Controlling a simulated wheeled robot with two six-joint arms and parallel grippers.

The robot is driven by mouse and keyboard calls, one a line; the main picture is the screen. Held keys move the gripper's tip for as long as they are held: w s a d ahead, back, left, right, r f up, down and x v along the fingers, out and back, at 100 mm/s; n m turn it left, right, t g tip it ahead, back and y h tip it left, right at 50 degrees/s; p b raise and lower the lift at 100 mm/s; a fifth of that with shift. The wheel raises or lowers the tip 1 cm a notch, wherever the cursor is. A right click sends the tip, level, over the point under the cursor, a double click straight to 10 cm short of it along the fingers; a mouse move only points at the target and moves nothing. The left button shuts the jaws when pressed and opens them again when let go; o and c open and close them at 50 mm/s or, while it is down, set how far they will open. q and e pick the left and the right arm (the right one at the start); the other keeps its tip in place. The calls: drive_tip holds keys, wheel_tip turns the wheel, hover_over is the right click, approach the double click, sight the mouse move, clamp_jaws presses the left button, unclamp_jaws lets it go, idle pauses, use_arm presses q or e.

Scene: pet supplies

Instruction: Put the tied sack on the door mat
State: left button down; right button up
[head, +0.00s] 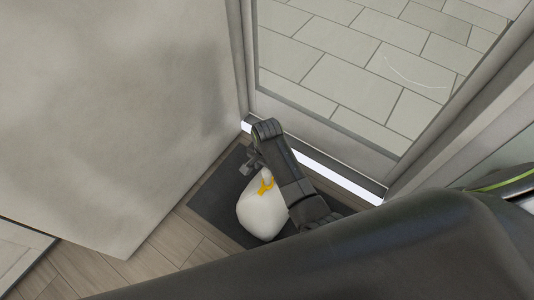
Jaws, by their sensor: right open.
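The tied sack (261,213) is white with a yellow tie at its top. It rests on the dark grey door mat (213,205), which lies on the floor in front of the glass door. My right gripper (249,166) is just above and behind the sack in the picture, near the yellow tie, and is open. I cannot tell whether its fingers touch the tie. My right arm covers part of the sack's right side and part of the mat. My left gripper is not in view.
A glass door (360,65) in a grey frame stands beyond the mat, with paving outside. A plain grey wall (110,110) is on the left, close to the mat. Wooden floor (150,255) shows free at the lower left.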

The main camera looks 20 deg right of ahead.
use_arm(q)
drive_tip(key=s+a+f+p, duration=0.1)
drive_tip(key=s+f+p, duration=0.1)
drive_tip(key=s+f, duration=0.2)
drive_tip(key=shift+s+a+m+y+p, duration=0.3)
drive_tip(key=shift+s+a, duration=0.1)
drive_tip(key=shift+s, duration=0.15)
use_arm(e)
wheel_tip(320, 180, up, 10)
